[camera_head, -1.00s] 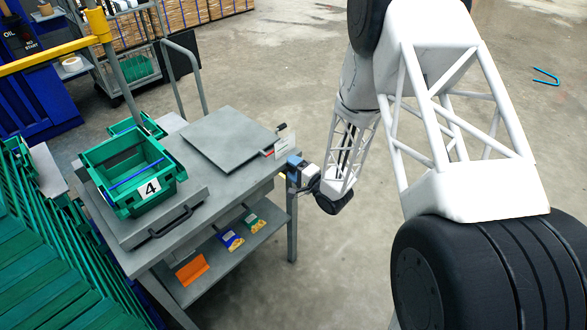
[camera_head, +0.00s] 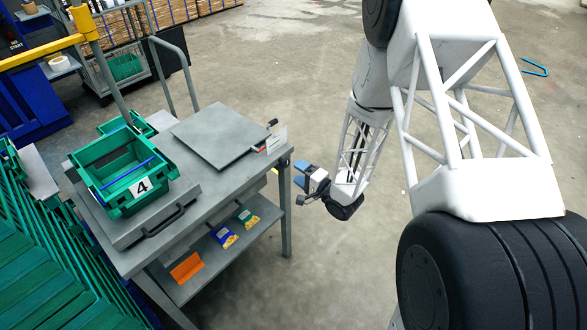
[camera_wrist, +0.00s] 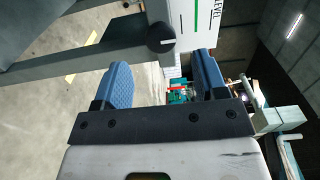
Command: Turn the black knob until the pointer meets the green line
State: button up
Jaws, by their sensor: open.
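The black knob (camera_wrist: 160,38) is a round dark disc with a short white mark at its right, seen beyond my fingers in the wrist view. Beside it is a white panel (camera_wrist: 190,32) lettered LEVEL, with part of a green line (camera_wrist: 195,14) near the top edge. The white mark and the green line are apart. My gripper (camera_wrist: 160,68) has two blue fingers spread wide, with nothing between them; the knob lies ahead of the gap, not touched. In the head view my gripper (camera_head: 302,175) is off the grey table's right end, near a small white plate (camera_head: 277,140).
The grey table (camera_head: 245,175) carries a flat grey plate (camera_head: 218,134) and a green crate (camera_head: 105,192) marked 4. Its lower shelf (camera_head: 213,262) holds an orange item and small packs. A grey beam (camera_wrist: 75,66) crosses left of the knob.

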jog(key=shift+s+d, duration=0.4)
jog(key=shift+s, duration=0.05)
jog(key=shift+r, duration=0.1)
jog(key=s+d+r+n+g+h, duration=0.15)
jog(key=d+r+h, duration=0.4)
jog(key=r, duration=0.55)
jog(key=s+d+r+n+g+h, duration=0.1)
jog(key=s+d+r+n+h, duration=0.35)
jog(key=r, duration=0.75)
jog(key=s+r+n+g+h, duration=0.1)
jog(key=s+r, duration=0.3)
jog(key=s, duration=0.5)
jog(key=s+r+n+g+h, duration=0.1)
jog(key=s+r+g, duration=0.3)
jog(key=s, duration=0.6)
jog(key=s+d+r+g, duration=0.1)
jog(key=s+r, duration=0.3)
jog(key=s, duration=0.6)
jog(key=shift+n+g+h, duration=0.4)
jog(key=shift+g, duration=0.45)
